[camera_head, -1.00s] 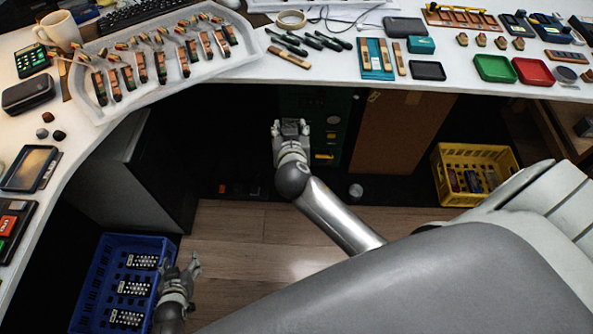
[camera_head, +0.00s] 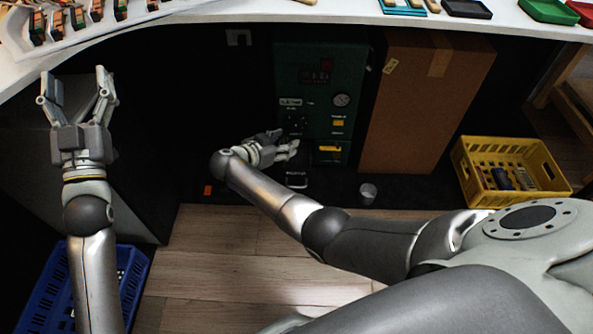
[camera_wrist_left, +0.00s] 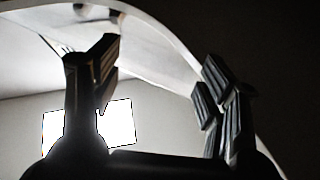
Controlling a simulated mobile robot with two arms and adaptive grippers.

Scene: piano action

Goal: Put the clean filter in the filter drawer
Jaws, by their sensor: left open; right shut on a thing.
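A green cabinet (camera_head: 312,118) with a gauge and a yellow handle (camera_head: 330,149) stands under the bench. The handle may belong to the filter drawer; I cannot tell whether it is open. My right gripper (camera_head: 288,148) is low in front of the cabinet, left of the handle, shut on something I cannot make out. I cannot identify the clean filter. My left gripper (camera_head: 78,88) is raised at the left, fingers upward, open and empty, below the bench edge. Its spread fingers show in the left wrist view (camera_wrist_left: 155,95).
A small dark box (camera_head: 297,180) with a pale label is below my right gripper. A small grey cup (camera_head: 367,193) stands on the floor. A cardboard box (camera_head: 425,105), yellow crate (camera_head: 463,172) and blue crate (camera_head: 133,283) flank the open wooden floor. The white bench (camera_head: 260,10) overhangs.

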